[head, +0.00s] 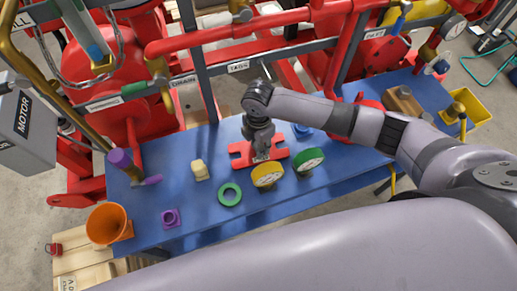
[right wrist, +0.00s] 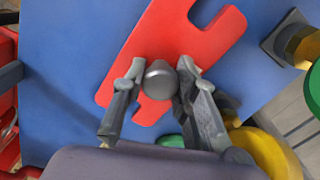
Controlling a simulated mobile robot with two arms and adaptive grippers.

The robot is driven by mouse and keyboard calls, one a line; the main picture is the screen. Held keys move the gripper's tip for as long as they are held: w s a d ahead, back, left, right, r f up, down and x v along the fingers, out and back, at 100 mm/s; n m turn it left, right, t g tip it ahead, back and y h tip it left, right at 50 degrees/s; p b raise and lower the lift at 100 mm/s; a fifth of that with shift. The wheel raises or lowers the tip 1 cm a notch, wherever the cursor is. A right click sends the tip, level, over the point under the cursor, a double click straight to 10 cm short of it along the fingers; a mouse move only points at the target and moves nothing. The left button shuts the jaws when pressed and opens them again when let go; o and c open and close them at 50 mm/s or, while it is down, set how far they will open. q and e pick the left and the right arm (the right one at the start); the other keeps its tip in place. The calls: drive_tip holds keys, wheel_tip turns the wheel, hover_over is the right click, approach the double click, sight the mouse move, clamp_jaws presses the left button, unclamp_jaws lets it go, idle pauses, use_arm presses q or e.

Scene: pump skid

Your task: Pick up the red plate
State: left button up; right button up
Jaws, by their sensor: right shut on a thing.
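The red plate (head: 276,153) is a flat slotted piece at the middle of the blue table (head: 203,201). In the right wrist view the plate (right wrist: 172,35) lies tilted across the picture, with an open slot at its upper end and a grey round knob (right wrist: 160,80) at its middle. My right gripper (head: 262,150) is over the plate from above. Its fingers are closed on both sides of the knob. I cannot tell whether the plate touches the table. My left gripper is not in view.
A yellow gauge (head: 267,176) and a green gauge (head: 308,161) stand close in front of the plate. A green ring (head: 230,195), a cream block (head: 200,170) and an orange bucket (head: 108,224) are to the left. Red pipes (head: 235,35) run behind the table.

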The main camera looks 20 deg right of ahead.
clamp_jaws()
drive_tip(key=shift+w+r, duration=0.1)
idle(0.4)
